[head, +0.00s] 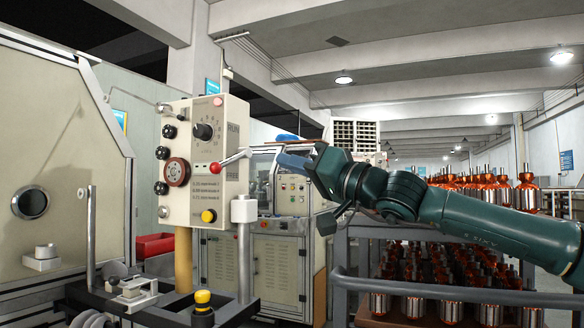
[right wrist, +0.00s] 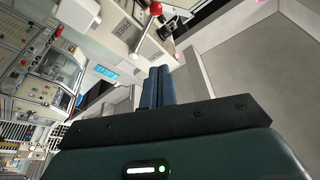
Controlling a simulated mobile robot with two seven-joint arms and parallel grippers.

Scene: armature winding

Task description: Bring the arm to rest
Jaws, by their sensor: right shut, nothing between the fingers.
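My right arm (head: 460,215) comes in from the right in the head view, dark green, held up in the air. My right gripper (head: 290,161) points left and is shut and empty, just right of the red-knobbed lever on the control box. In the right wrist view its two blue fingers (right wrist: 157,86) are together with nothing between them. The control box (head: 207,165) is cream, with a dial, several black knobs and a lever with a red knob (head: 215,168). The red knob (right wrist: 156,9) also shows beyond the fingertips in the right wrist view. My left gripper is not in view.
A large cream machine (head: 60,165) with a round port stands at the left. Posts and a yellow-topped button (head: 202,297) rise in front of the control box. A rack (head: 400,232) with rows of copper armatures stands behind and below my right arm. A cabinet machine (head: 262,260) stands behind.

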